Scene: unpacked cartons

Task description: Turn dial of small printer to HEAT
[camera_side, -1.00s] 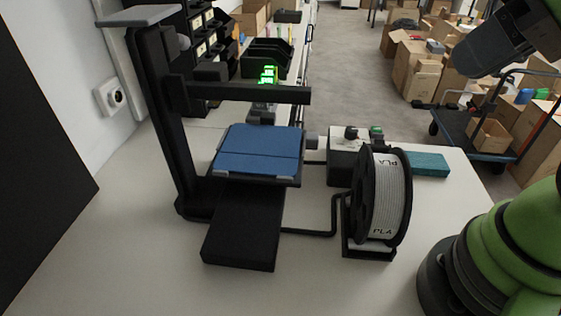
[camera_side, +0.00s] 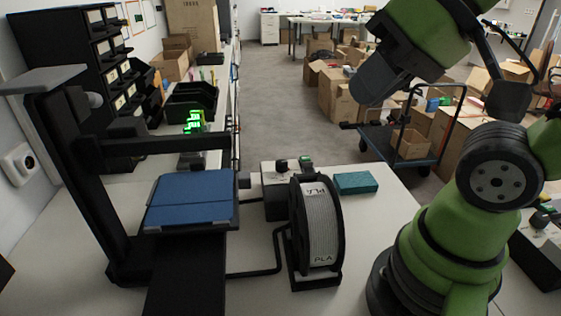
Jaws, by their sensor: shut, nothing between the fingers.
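The small printer (camera_side: 196,187) has a black frame, a blue bed and a green-lit readout at its arm. A control box (camera_side: 272,205) with a pale top stands right of the bed, partly behind the spool. A black dial (camera_side: 281,164) sits on that top, with a small green part beside it. The dial's marking and any HEAT label are too small to read. My gripper (camera_side: 358,98) is shut and empty, high above the table to the right of the dial and apart from it.
A white PLA spool (camera_side: 320,228) on a black stand is in front of the control box. A teal block (camera_side: 356,183) lies to its right. Another pale-topped box (camera_side: 545,240) is at the right edge. A cart (camera_side: 405,150) and cartons stand on the floor behind.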

